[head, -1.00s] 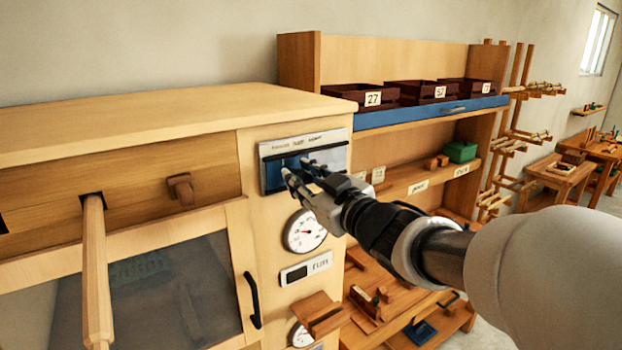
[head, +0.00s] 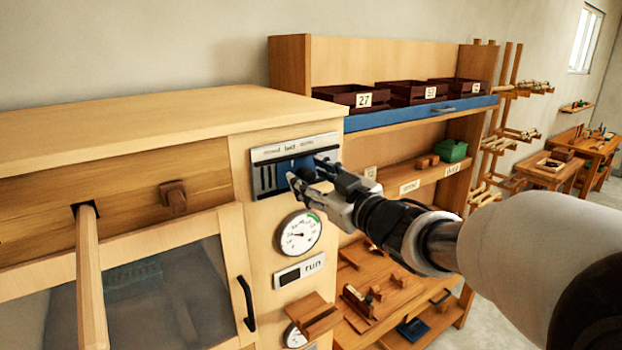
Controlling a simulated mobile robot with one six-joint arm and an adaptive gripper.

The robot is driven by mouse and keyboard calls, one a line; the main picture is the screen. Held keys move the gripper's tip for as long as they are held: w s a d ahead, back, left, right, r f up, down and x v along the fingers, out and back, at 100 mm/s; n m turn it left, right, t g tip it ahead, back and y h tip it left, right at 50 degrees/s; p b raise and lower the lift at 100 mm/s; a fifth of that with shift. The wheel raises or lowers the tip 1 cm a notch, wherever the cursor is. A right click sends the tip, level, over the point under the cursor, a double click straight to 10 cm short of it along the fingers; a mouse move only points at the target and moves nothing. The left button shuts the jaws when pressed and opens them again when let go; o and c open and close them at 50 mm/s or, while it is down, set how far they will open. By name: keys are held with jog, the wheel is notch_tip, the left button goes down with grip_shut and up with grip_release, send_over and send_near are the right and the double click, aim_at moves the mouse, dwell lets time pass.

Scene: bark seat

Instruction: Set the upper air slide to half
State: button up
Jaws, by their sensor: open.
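The upper air slide (head: 283,171) is a blue plate in a grey metal frame, high on the front of the pale wooden cabinet. A label strip (head: 296,148) with three small words runs above it; the middle one looks like "half". Dark vertical slots (head: 265,178) show at the left of the frame, and the blue plate lies to their right. My gripper (head: 305,169) is open, with its fingertips at the blue plate. The fingers hide the plate's right part and any knob on it. I cannot tell whether they touch it.
A round gauge (head: 298,233) and a "run" plate (head: 300,270) sit below the slide. A wooden handle bar (head: 89,275) juts out at the left. A shelf unit with dark numbered trays (head: 352,96) stands to the right, behind my arm.

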jog(key=v, duration=1.2)
jog(key=s+d+f+m+g+h+b, duration=0.1)
jog(key=s+d+f+m+h+b, duration=0.1)
jog(key=d+f+m+h+b, duration=0.45)
jog(key=s+d+f+m+h+b, duration=0.25)
jog(key=d+f+h+b, duration=0.2)
jog(key=f, duration=0.45)
jog(key=s+a+f+g+b, duration=0.2)
jog(key=s+f+g+b, duration=0.1)
jog(key=s+f, duration=0.7)
jog(key=s+a+f+m+g+y+b, duration=0.1)
jog(key=s+f+g+b, duration=0.3)
jog(key=s+f, duration=0.6)
jog(key=shift+s+a+f+g, duration=0.25)
jog(key=shift+s+a+g, duration=0.45)
jog(key=shift+g, duration=0.5)
